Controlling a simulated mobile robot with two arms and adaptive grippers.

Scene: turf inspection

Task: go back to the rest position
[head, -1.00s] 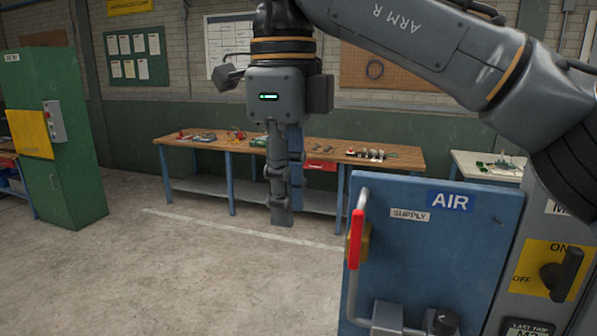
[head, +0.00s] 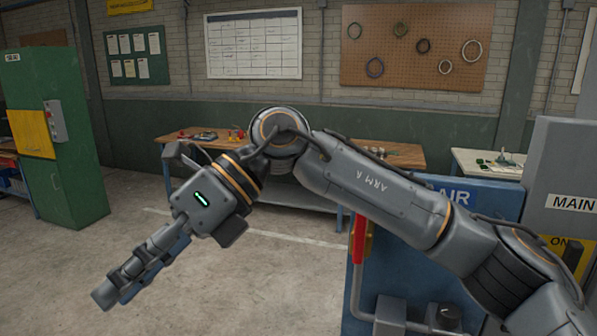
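My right gripper (head: 112,294) points down and to the left over the bare floor, apart from everything. I see its fingers nearly side-on, one overlapping the other, so I cannot tell whether they are open or shut. Nothing shows held in it. My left gripper is not in view.
A blue AIR panel (head: 405,290) with a red-handled lever (head: 359,240) stands at lower right, partly behind my arm. Beside it is the grey MAIN cabinet (head: 572,170). A workbench (head: 405,157) and green cabinet (head: 75,190) stand farther back. Floor at left is clear.

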